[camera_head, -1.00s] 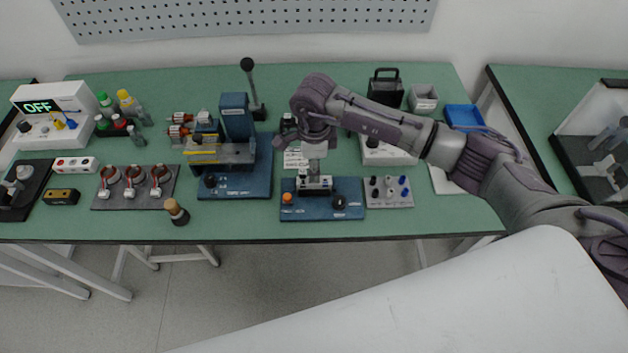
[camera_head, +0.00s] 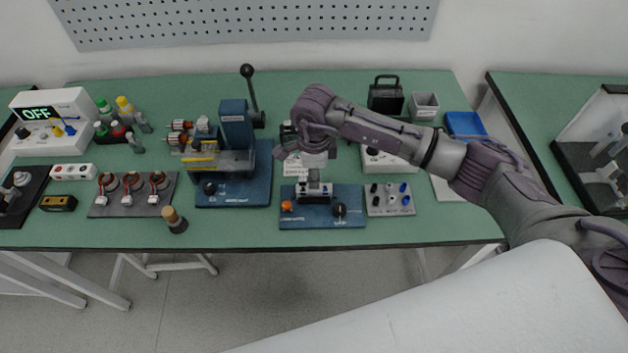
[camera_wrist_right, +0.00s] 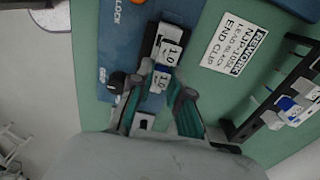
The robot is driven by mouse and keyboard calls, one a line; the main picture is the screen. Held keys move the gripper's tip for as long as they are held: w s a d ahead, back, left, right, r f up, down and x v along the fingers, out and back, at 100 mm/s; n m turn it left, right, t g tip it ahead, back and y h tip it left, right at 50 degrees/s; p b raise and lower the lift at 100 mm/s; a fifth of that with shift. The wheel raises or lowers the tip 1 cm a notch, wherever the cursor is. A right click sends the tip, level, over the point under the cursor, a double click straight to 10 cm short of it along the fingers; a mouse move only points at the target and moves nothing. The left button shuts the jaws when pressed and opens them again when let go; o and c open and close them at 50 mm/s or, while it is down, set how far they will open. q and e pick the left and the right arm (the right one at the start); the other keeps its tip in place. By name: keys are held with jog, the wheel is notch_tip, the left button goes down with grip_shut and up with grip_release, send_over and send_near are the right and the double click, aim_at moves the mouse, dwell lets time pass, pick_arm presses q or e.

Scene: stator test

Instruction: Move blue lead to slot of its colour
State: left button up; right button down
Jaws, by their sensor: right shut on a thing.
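My right gripper (camera_wrist_right: 158,98) is over the small blue fixture (camera_head: 330,213) at the front middle of the bench. In the right wrist view its two teal-lined fingers are shut on a small white piece marked 1.0 with a blue band (camera_wrist_right: 158,82), which looks like the blue lead. Another white block marked 1.0 (camera_wrist_right: 171,52) sits just beyond it on the fixture. I cannot tell whether the held piece touches the fixture. In the head view the gripper (camera_head: 318,165) hides part of the fixture's back. My left gripper is not in view.
A grey plate with black, grey and blue pegs (camera_head: 390,200) lies right of the fixture. A larger blue press (camera_head: 262,188) stands to the left. A rework card (camera_wrist_right: 234,45) lies behind the fixture, beside a dark rack (camera_wrist_right: 275,118) with white and blue pieces.

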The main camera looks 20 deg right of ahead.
jog(key=shift+r+p, duration=0.95)
jog(key=shift+r, duration=1.1)
